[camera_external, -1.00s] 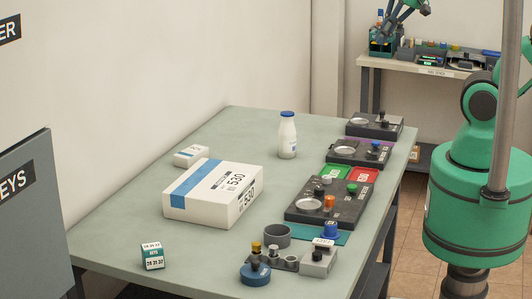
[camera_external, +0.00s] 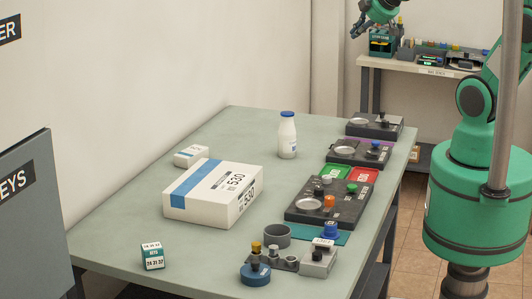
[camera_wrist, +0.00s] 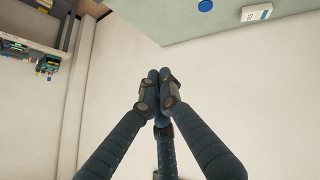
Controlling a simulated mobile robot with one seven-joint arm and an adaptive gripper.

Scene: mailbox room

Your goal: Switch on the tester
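No label reading "tester" is legible. Three dark panel devices sit along the table's right side. The nearest panel (camera_external: 298,215) has a round light plate, an orange knob, a green knob and a black knob. The far panel (camera_external: 363,129) has a round plate and a black knob. My gripper (camera_external: 358,31) is in the air beyond the table's far end, apart from all of them. In the wrist view its fingers (camera_wrist: 160,78) meet at the tips, with nothing seen between them.
A large white box (camera_external: 190,206), a white bottle (camera_external: 288,137) and a small cube (camera_external: 152,257) stand on the table (camera_external: 120,222). Green and red trays (camera_external: 366,174) lie between panels. Small fixtures (camera_external: 256,272) crowd the near edge. A shelf (camera_external: 420,69) stands behind.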

